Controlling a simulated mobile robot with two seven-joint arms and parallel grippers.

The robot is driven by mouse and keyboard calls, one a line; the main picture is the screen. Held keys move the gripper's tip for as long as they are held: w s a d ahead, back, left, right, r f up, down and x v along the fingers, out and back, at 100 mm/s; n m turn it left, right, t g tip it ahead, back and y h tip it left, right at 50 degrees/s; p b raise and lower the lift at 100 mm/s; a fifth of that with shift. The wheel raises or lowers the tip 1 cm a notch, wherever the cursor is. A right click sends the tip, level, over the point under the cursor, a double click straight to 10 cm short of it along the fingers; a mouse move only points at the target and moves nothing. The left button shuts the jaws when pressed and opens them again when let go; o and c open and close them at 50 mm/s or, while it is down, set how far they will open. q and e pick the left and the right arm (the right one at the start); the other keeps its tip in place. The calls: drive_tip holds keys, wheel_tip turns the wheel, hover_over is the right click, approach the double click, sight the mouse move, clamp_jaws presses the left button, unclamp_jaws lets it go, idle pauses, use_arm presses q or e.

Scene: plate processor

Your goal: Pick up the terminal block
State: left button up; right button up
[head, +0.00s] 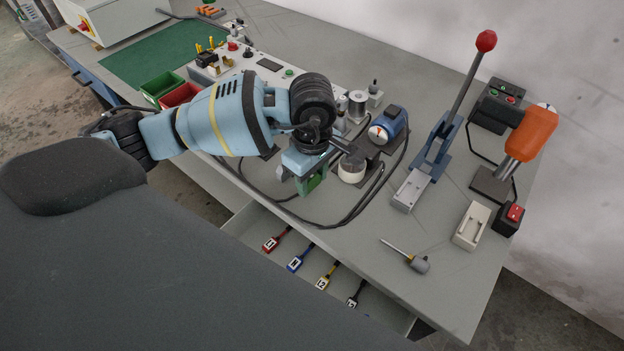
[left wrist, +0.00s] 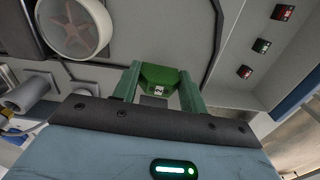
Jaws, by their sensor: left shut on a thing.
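The terminal block is a small green piece (left wrist: 158,77) between the two fingers of my left gripper (left wrist: 158,92) in the left wrist view. A small pale mark shows on its face. In the head view the left gripper (head: 308,184) points down over the front edge of the bench, above the open drawer, with the green block (head: 318,180) at its fingertips. The fingers are shut on the block and partly hide its sides. My right gripper is not in view.
The open drawer (head: 232,222) holds several coloured labelled tags. A white round part (head: 351,170) and a blue device (head: 388,126) stand close to the gripper. A lever press (head: 437,150), an orange-handled tool (head: 530,134) and a screwdriver (head: 418,263) are at right. Cables lie across the bench.

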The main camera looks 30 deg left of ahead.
use_arm(q)
wheel_tip(320, 180, up, 2)
drive_tip(key=shift+r, duration=0.2)
drive_tip(key=s+d, duration=0.3)
drive_tip(key=s+d+b, duration=0.1)
drive_tip(key=s+d, duration=0.2)
drive_tip(key=d, duration=0.1)
drive_tip(key=s+d+r, duration=0.1)
drive_tip(key=s+d, duration=0.2)
drive_tip(key=d, duration=0.1)
drive_tip(key=shift+s+r, duration=0.1)
drive_tip(key=shift+s, duration=0.2)
drive_tip(key=shift+s+d+r, duration=0.1)
drive_tip(key=shift+s+d, duration=0.4)
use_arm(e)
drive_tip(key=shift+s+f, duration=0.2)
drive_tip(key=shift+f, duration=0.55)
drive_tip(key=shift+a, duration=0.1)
